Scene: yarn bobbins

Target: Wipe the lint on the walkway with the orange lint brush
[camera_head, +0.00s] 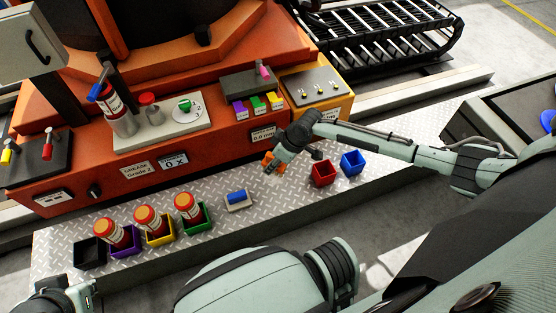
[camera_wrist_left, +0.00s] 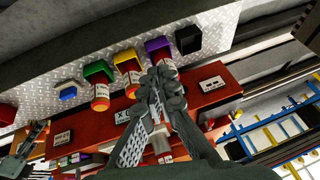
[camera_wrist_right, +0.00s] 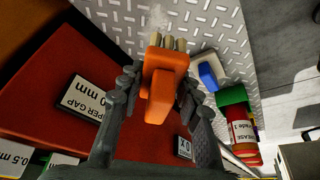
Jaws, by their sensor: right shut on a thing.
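The orange lint brush (camera_wrist_right: 166,80) is held between the fingers of my right gripper (camera_wrist_right: 160,88), its pale bristles pointing at the walkway. In the head view the brush (camera_head: 270,160) is low over the diamond-plate walkway (camera_head: 330,197), partly hidden by the gripper. A faint whitish patch of lint (camera_wrist_right: 157,16) lies just beyond the bristle tips in the right wrist view; I cannot tell whether they touch. My left gripper (camera_wrist_left: 160,84) looks shut and empty, with its fingertips together, in front of the bottles and bins.
A blue block on a white base (camera_head: 237,199) sits left of the brush. Purple, yellow and green bins (camera_head: 198,222) hold orange-capped bottles; a black bin (camera_head: 89,253) is at the left end. Red (camera_head: 322,174) and blue (camera_head: 353,162) bins stand to the right. The orange machine (camera_head: 75,150) borders the walkway.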

